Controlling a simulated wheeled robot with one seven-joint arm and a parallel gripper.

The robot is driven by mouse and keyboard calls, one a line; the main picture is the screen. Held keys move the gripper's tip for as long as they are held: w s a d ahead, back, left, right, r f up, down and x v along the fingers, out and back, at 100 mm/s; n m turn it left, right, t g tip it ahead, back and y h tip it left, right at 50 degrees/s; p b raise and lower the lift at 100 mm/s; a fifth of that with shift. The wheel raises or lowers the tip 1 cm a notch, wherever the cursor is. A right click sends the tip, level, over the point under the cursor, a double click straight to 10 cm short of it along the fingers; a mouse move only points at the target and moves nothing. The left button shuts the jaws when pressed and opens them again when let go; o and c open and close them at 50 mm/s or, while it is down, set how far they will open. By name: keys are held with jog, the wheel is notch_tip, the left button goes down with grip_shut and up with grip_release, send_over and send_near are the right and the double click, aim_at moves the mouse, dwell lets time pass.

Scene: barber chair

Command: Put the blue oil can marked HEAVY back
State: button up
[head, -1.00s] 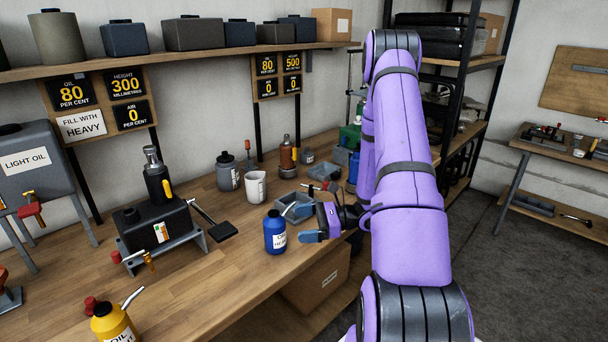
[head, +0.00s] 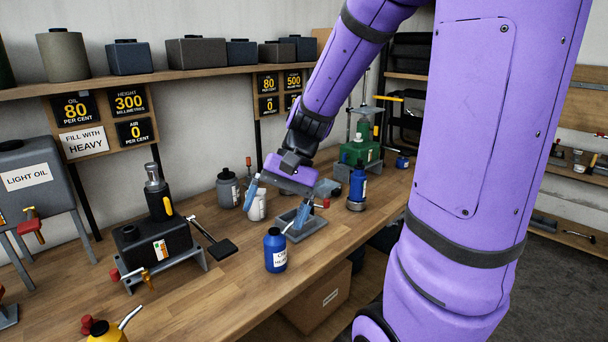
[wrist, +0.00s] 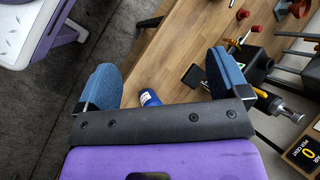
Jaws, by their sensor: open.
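The blue oil can (head: 276,252) stands upright near the front edge of the wooden bench, with a black cap, a thin spout and a white label whose text is only partly readable. My gripper (head: 278,203) is open and empty, pointing down above and behind the can, apart from it. In the wrist view the can (wrist: 149,97) shows small, beyond the bar of my gripper (wrist: 162,80) and between its two blue fingers.
A grey metal tray (head: 312,223) sits just right of the can. Another blue bottle (head: 357,187) stands farther right. A yellow can (head: 108,333) is at front left.

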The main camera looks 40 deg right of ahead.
jog(key=s+a+r+n+t+h, duration=0.1)
jog(key=s+r+n+t+h, duration=0.5)
jog(key=s+r, duration=0.3)
jog(key=shift+s+a+r+n+h, duration=0.15)
jog(key=shift+a+r+n+h, duration=0.15)
jog(key=shift+r+n, duration=0.4)
